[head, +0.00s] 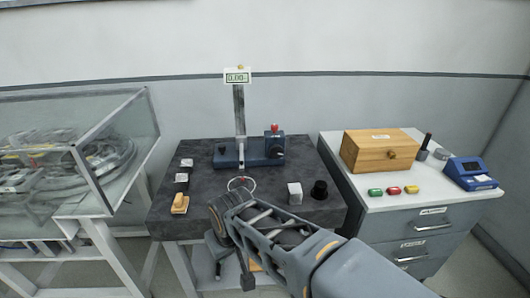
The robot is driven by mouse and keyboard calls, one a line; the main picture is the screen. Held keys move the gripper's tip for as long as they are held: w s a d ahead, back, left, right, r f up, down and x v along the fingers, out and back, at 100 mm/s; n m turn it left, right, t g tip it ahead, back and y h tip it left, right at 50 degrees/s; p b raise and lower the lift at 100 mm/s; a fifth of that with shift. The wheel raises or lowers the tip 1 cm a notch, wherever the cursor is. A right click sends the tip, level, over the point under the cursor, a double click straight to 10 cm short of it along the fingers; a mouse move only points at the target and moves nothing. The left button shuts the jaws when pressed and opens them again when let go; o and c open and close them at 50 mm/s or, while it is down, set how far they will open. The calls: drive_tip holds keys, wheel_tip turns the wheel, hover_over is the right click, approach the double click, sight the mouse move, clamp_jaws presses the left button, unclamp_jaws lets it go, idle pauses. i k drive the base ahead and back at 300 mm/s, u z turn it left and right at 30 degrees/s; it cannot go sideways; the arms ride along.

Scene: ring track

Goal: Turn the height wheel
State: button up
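A height gauge stands at the back of the dark stone table (222,172). It has a blue-grey base (236,158), an upright grey column (239,115) and a small display (238,78) on top that seems to read 0.00. A dark round knob (279,153), which may be the height wheel, sits at the right end of the base, below a red knob (275,128). My gripper (232,262) is at the table's front edge, apart from the gauge and nearer to me. My arm covers part of it, so its opening is unclear.
A thin white ring (241,184) lies on the table. Small blocks (182,178) are at left; a white cube (295,193) and black cylinder (319,190) at right. A glass case (120,130) flanks the left, a drawer cabinet (432,222) with a wooden box (378,153) the right.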

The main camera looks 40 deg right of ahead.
sight(276, 151)
drive_tip(key=u, duration=2.5)
drive_tip(key=k, duration=0.8)
drive_tip(key=z, duration=1.45)
